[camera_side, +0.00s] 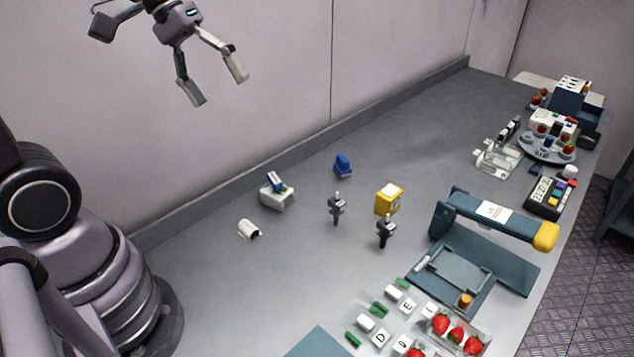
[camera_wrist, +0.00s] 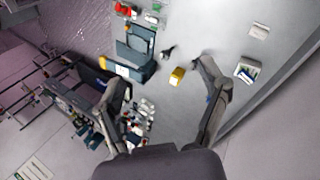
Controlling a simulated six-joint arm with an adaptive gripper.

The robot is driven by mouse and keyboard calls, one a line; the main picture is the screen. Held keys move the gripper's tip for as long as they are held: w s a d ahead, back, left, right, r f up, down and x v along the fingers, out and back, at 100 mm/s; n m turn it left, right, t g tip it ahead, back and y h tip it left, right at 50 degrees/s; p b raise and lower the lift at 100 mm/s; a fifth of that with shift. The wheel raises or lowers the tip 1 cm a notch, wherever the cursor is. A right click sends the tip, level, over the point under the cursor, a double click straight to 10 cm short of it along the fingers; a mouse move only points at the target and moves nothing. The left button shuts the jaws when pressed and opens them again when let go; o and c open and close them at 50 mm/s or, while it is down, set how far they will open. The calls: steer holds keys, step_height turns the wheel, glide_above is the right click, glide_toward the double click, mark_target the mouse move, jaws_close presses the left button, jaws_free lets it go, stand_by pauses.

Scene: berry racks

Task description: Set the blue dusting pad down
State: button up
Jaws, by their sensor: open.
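The blue dusting pad (camera_side: 343,166) sits on the grey worktop near the back wall, right of a white holder. It appears upright, with a darker blue lower part. In the wrist view only a sliver of blue shows by the right finger, too small to tell for sure. My gripper (camera_side: 216,88) is high above the worktop at the upper left, well apart from the pad. Its two fingers are spread and nothing is between them. In the wrist view my gripper (camera_wrist: 163,80) also shows both fingers apart.
A white holder with a blue-and-white piece (camera_side: 276,192), a white roll (camera_side: 249,230), a yellow box (camera_side: 388,199) and two dark upright tools (camera_side: 336,207) stand nearby. A blue press with a yellow end (camera_side: 490,218) and strawberries (camera_side: 456,335) are at right and front. Worktop around the pad is clear.

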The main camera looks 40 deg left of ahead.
steer(key=s+a+r+m+t+y, duration=0.2)
steer(key=s+a+m+t+y, duration=0.1)
steer(key=s+a+m+y, duration=0.2)
steer(key=shift+s+a, duration=0.95)
steer(key=shift+s, duration=0.95)
